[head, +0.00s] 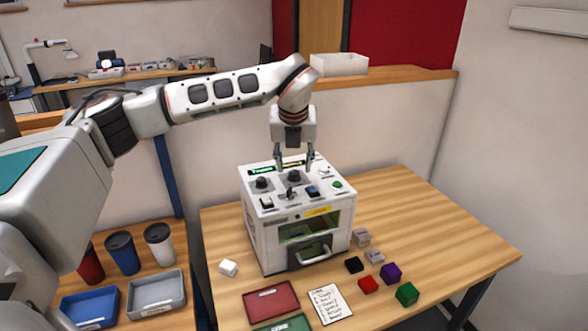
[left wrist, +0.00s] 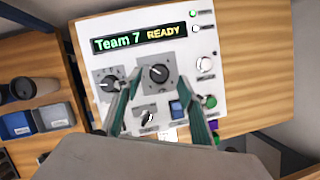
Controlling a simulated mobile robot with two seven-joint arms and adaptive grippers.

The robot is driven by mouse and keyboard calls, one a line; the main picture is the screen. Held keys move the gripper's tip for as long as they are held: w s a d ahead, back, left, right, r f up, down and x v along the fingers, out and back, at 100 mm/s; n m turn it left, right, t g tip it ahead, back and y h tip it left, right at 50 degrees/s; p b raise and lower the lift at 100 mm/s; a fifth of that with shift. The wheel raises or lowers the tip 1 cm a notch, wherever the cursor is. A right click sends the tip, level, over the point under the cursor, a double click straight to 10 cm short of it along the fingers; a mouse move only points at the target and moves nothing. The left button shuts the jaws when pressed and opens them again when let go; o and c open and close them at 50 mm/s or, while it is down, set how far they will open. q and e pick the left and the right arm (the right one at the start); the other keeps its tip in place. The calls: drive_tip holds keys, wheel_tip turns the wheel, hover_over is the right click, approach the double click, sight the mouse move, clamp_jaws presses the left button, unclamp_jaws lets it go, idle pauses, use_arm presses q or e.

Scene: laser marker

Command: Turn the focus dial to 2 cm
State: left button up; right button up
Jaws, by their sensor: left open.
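The white laser marker (head: 298,222) stands on the wooden table, with its controls on top. Its panel holds two round black dials on grey plates: a left dial (left wrist: 108,82) and a right dial (left wrist: 159,73). Their labels are too small to read, so I cannot tell which is the focus dial. My left gripper (head: 293,167) points down over the panel, open and empty. In the left wrist view its fingers (left wrist: 160,78) lie on either side of the right dial. I cannot tell whether they touch it. My right gripper is not in view.
A display (left wrist: 140,38) reads "Team 7 READY". Several small blocks, a red tray (head: 271,299) and a paper card (head: 330,303) lie before the machine.

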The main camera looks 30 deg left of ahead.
use_arm(q)
drive_tip(key=v, duration=0.9)
